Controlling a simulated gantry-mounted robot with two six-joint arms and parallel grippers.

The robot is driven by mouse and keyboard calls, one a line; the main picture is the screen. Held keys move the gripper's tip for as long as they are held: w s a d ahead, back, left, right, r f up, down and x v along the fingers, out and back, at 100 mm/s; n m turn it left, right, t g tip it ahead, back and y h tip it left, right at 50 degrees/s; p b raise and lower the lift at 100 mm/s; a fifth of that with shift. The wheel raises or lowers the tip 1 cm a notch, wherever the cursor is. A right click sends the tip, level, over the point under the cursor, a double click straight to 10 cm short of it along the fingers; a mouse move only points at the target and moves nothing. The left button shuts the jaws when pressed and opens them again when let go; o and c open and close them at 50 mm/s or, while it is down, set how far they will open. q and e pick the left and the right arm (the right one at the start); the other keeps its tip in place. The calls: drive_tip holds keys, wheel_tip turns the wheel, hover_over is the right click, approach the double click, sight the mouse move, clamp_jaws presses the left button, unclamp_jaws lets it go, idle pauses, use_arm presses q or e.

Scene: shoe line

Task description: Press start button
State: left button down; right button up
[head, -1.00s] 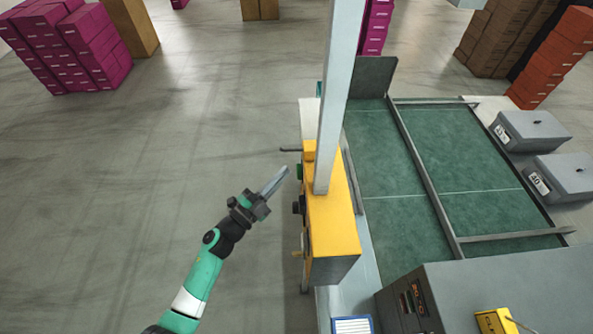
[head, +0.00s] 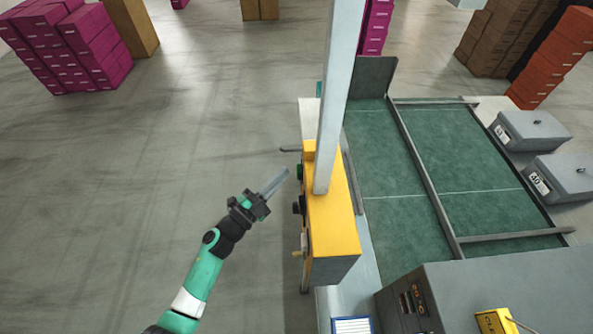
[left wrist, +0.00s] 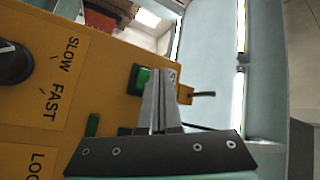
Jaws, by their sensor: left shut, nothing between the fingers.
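The yellow control box (head: 332,222) stands beside the conveyor in the head view, with its controls on the left face. A green button (head: 299,172) sits near the far end of that face. In the left wrist view the green button (left wrist: 143,79) shows in a dark frame just behind and left of my fingertips. My left gripper (head: 286,171) is shut and empty, its tips close to the green button. I cannot tell whether they touch it. The gripper also shows in the left wrist view (left wrist: 162,72). My right gripper is not in view.
A black knob (left wrist: 14,62) marked SLOW and FAST is on the box. A grey post (head: 337,95) rises by the box. The green conveyor (head: 390,160) lies right of it. A grey machine (head: 500,285) is at the front right. The floor at left is clear.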

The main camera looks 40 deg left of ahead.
use_arm(q)
drive_tip(key=shift+w+d, duration=0.1)
idle(0.3)
drive_tip(key=shift+w+d, duration=0.2)
drive_tip(key=shift+d, duration=0.05)
